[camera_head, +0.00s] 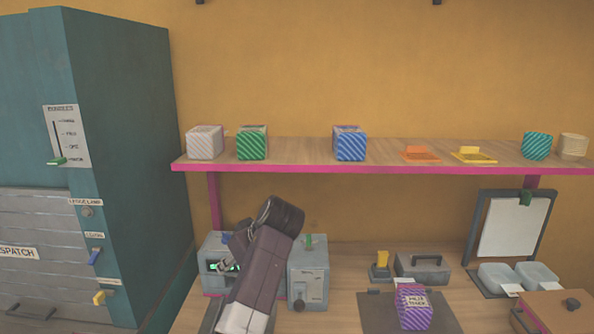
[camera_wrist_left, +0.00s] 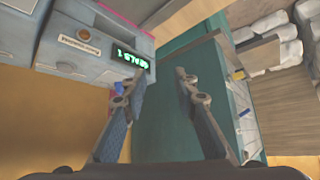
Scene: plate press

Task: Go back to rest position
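My left arm rises from the bottom of the head view, with its wrist bent over the worktop. Its gripper (camera_head: 226,265) is in front of the grey box with a green display (camera_head: 216,252). In the left wrist view the two fingers of my left gripper (camera_wrist_left: 160,76) are apart with nothing held between them. The grey box (camera_wrist_left: 84,46) and its lit green digits show beyond the fingers, apart from them. My right gripper is in neither view.
A teal cabinet (camera_head: 135,150) stands at left. A pink-edged shelf (camera_head: 310,155) holds several patterned blocks and trays. A grey device with a knob (camera_head: 309,272) is right of my arm. A purple striped box (camera_head: 413,308) sits on a dark mat. A clipboard (camera_head: 512,226) leans at right.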

